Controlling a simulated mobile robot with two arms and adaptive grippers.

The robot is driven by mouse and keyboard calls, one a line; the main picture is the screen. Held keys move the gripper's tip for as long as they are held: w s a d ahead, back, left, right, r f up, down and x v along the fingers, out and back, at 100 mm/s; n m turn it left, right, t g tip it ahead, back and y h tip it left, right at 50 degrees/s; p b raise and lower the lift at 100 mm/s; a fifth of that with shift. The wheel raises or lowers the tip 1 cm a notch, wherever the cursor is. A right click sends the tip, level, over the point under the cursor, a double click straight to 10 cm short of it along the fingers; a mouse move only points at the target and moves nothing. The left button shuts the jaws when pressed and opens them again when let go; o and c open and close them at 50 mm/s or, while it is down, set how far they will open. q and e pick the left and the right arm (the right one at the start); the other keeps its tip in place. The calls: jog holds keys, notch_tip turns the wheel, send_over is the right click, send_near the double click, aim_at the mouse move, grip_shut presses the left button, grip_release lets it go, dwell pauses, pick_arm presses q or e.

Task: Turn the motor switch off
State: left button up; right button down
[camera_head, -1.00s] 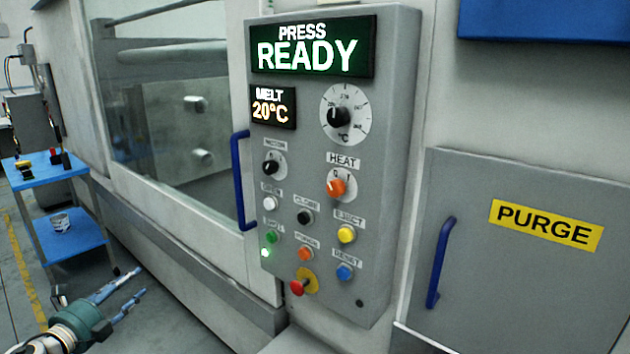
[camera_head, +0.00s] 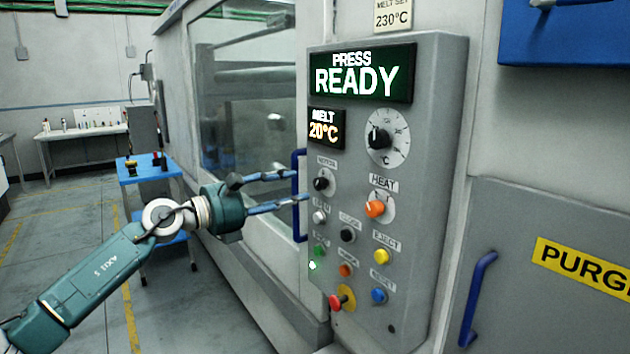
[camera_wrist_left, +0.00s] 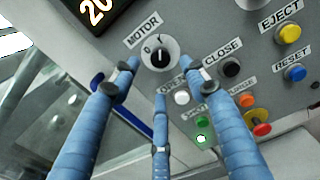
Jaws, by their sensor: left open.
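The black motor switch (camera_head: 321,183) is a small rotary knob at the upper left of the button panel. In the left wrist view the motor switch (camera_wrist_left: 159,56) sits on a round white dial under the MOTOR label, its pointer tilted toward one of the dial marks. My left gripper (camera_head: 300,186) is open, its blue fingers reaching toward the panel just left of the switch. In the left wrist view the fingers of the left gripper (camera_wrist_left: 165,85) spread around and below the switch, apart from it. My right gripper is not in view.
The grey control panel (camera_head: 440,150) carries an orange heat knob (camera_head: 374,208), several coloured buttons and a red emergency knob (camera_head: 336,302). A blue door handle (camera_head: 300,225) stands close beside my left fingers. A blue cart (camera_head: 140,172) is behind my arm.

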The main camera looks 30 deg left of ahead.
aim_at(316, 186)
pick_arm(q)
jog(key=p+x, duration=0.3)
jog(key=x, duration=0.3)
jog(key=shift+w+d+r+p, duration=0.1)
jog(key=shift+w+r+p, duration=0.05)
jog(key=shift+p, duration=0.2)
jog(key=shift+w+d, duration=0.15)
jog(key=shift+w, duration=0.2)
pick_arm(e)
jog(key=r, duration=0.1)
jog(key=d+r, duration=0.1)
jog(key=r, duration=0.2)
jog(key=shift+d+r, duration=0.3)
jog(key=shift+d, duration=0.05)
pick_arm(q)
grip_shut()
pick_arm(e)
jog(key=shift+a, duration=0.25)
